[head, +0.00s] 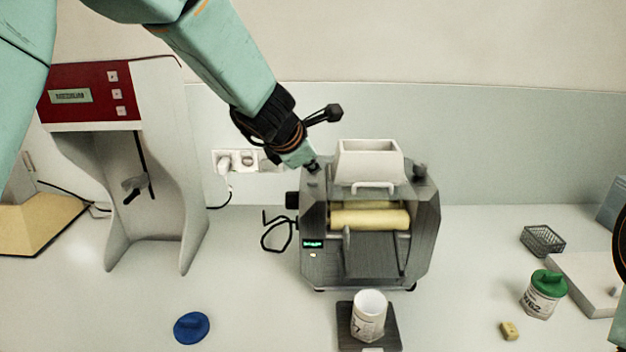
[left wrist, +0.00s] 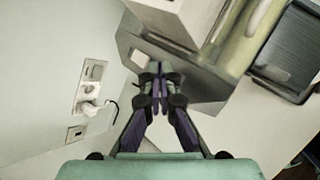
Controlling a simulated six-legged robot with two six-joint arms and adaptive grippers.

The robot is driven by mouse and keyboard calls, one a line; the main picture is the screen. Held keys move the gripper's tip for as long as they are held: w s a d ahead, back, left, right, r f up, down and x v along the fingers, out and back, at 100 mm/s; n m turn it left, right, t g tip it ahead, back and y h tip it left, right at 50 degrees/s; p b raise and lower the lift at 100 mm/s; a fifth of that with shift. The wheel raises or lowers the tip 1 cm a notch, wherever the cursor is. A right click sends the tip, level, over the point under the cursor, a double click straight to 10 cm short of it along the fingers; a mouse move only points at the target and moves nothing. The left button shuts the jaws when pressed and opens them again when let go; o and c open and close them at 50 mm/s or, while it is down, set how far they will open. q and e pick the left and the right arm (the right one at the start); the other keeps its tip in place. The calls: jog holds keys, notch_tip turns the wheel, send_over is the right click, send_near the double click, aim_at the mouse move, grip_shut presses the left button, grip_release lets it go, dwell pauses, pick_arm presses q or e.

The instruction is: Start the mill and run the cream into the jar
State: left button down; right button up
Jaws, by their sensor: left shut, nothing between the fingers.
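The mill (head: 317,262) is a grey machine with a white hopper (head: 369,160) on top and cream-coloured rollers (head: 369,218). A small green display is lit on its front left. An open white jar (head: 369,318) stands upright on a dark plate (head: 344,338) in front of the mill. My left gripper (head: 312,166) is at the mill's top left corner, left of the hopper. In the left wrist view its fingers (left wrist: 159,92) are closed together and empty, close to a light square (left wrist: 139,59) on the mill's top. Whether they touch it is unclear. My right gripper is not seen.
A red and white device (head: 150,85) stands at the left, with a blue lid (head: 192,328) in front. At the right are a green-lidded jar (head: 543,296), a wire basket (head: 542,240), a white slab (head: 585,280) and a small yellowish block (head: 510,331). Wall sockets (head: 237,160) are behind.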

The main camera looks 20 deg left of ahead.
pick_arm(q)
jog(key=shift+w+a, duration=0.1)
jog(key=shift+a, duration=0.05)
jog(key=shift+s+f, duration=0.1)
jog(key=shift+s, duration=0.1)
jog(key=shift+d+f+b, duration=0.2)
jog(key=shift+f+b, duration=0.15)
jog(key=shift+b, duration=0.1)
jog(key=shift+w+a, duration=0.1)
jog(key=shift+w, duration=0.1)
jog(key=shift+s, duration=0.2)
